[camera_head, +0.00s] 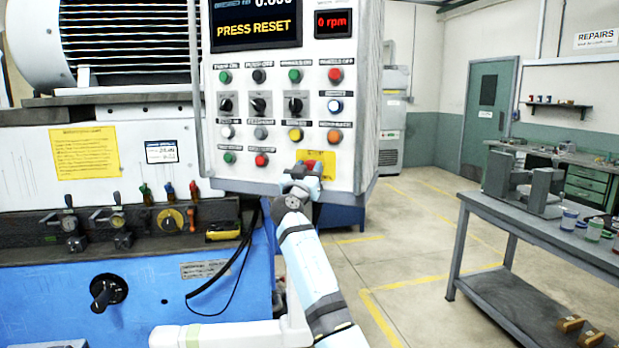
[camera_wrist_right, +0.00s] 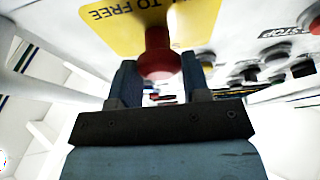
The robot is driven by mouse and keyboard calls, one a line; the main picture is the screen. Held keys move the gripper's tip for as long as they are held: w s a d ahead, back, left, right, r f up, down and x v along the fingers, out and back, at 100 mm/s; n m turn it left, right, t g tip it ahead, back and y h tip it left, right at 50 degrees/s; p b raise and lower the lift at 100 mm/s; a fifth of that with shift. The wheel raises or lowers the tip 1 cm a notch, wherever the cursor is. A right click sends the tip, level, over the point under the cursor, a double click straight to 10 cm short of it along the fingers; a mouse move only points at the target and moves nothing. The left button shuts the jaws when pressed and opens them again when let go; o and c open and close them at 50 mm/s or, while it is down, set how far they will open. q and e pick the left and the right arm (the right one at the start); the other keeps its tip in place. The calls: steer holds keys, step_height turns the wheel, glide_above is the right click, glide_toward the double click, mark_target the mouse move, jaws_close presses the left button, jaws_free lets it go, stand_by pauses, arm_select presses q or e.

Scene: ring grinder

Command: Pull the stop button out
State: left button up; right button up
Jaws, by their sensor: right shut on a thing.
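The red stop button (camera_wrist_right: 160,58) sits on a yellow plate (camera_wrist_right: 105,14) with lettering that ends in "TO FREE". In the head view the yellow plate (camera_head: 326,160) is at the bottom right of the control panel (camera_head: 290,110), with a little of the red button (camera_head: 312,164) showing above the gripper. My right gripper (camera_head: 304,174) is at the button from below. In the right wrist view my right gripper (camera_wrist_right: 157,85) has its dark fingers on either side of the button, shut on it. My left gripper is not in view.
The panel carries rows of buttons and several selector switches (camera_head: 261,104); its screen reads "PRESS RESET" and a display (camera_head: 333,22) reads "0 rpm". A grey bench (camera_head: 505,207) stands at right, with open floor between.

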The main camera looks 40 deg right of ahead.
steer(key=shift+f, duration=0.15)
steer(key=o, duration=1.1)
steer(key=shift+o, duration=0.7)
steer(key=shift+a, duration=0.15)
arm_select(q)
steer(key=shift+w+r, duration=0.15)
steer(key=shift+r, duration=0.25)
arm_select(e)
steer(key=shift+s, duration=0.1)
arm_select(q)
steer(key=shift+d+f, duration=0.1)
arm_select(e)
steer(key=shift+s+a+f, duration=0.1)
steer(key=shift+a, duration=0.1)
arm_select(q)
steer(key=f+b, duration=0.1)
steer(key=b, duration=0.1)
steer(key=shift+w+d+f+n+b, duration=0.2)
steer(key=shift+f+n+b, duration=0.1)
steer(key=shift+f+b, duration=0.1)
arm_select(e)
steer(key=v, duration=1.3)
steer(key=shift+s, duration=0.15)
